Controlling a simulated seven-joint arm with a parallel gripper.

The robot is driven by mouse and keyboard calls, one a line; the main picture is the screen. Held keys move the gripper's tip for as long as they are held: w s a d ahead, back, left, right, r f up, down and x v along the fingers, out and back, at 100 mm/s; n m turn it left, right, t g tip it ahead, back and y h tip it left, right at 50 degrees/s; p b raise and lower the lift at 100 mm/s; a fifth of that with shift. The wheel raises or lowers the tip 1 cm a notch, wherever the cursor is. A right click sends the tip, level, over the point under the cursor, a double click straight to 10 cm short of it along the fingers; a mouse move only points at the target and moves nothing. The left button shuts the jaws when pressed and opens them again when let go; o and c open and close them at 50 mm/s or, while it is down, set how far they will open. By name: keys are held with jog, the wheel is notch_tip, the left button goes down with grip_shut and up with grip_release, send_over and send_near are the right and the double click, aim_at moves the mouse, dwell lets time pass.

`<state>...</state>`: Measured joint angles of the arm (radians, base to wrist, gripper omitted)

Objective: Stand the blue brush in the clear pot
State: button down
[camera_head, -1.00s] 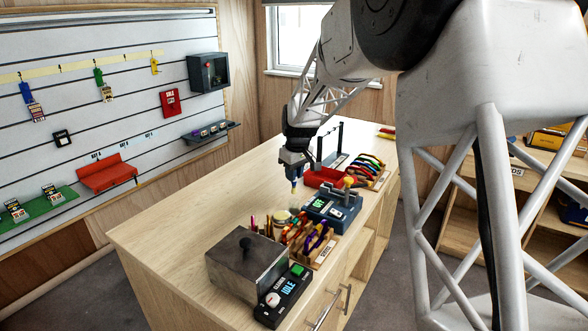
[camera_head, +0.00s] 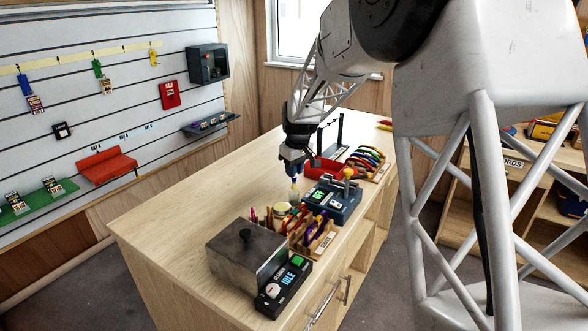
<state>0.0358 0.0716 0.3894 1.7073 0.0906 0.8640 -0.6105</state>
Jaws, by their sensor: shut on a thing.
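My gripper (camera_head: 293,168) points down over the workbench, shut on a slim thing that hangs below it. This looks like the blue brush (camera_head: 294,190), with a pale lower end; its handle is mostly hidden by the jaws. The pale end hangs just above and slightly right of a small, round, pale pot (camera_head: 281,211), which appears to be the clear pot. I cannot tell from this view whether the brush end is over its mouth or behind it.
A grey metal box (camera_head: 240,252) and a black control unit (camera_head: 284,284) stand at the front. A wooden rack (camera_head: 318,244) of coloured tools is right of the pot. A dark-blue device (camera_head: 333,199) and red tray (camera_head: 322,173) stand behind. The bench's left side is clear.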

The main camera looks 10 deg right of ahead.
aim_at(294, 181)
jog(key=shift+f, duration=2)
dwell(1.0)
jog(key=c, duration=1)
grip_release()
jog(key=shift+o, duration=0.2)
jog(key=shift+s+d+r, duration=0.1)
jog(key=shift+s+r, duration=0.1)
jog(key=shift+r, duration=1.7)
jog(key=shift+s+d+r, duration=0.1)
jog(key=shift+s+r, duration=0.1)
jog(key=shift+r, duration=1.8)
jog(key=shift+s, duration=0.1)
